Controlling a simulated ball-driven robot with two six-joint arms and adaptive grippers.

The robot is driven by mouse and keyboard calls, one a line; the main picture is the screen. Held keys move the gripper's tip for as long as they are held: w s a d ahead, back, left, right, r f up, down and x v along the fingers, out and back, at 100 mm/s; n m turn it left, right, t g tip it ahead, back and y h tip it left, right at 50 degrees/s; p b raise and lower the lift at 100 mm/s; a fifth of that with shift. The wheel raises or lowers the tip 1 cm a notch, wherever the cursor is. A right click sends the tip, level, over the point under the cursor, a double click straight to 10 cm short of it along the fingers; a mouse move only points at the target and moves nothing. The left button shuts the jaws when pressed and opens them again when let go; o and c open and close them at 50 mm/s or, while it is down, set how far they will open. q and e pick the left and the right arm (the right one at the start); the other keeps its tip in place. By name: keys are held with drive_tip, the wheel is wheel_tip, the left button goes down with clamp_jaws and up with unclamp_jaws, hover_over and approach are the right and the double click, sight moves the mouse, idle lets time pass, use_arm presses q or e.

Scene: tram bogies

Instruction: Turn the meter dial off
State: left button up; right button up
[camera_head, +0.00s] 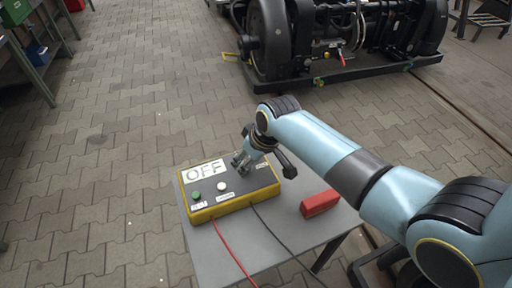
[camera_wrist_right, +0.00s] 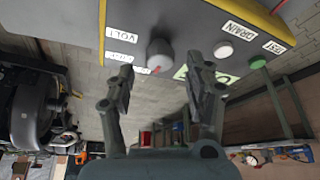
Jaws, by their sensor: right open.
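The meter (camera_head: 230,203) is a yellow box with a dark grey top, lying on a small grey table. It bears a large OFF label (camera_head: 204,171), a green button (camera_head: 196,196) and a white button (camera_head: 222,186). My right gripper (camera_head: 240,163) is over the top of the box, beside the OFF label. In the right wrist view the grey round dial (camera_wrist_right: 160,53) has a red mark at its rim and stands in line with the gap between my open, empty fingers (camera_wrist_right: 160,68). I cannot tell if they touch it. My gripper hides the dial in the head view.
A red block (camera_head: 319,203) lies on the table (camera_head: 270,244) right of the meter. A red cable (camera_head: 232,255) and a black cable (camera_head: 283,243) run from the box over the front edge. A dark bogie (camera_head: 335,45) stands behind; paved floor between is clear.

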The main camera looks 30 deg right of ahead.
drive_tip(key=v, duration=0.9)
drive_tip(key=shift+s+r, duration=0.25)
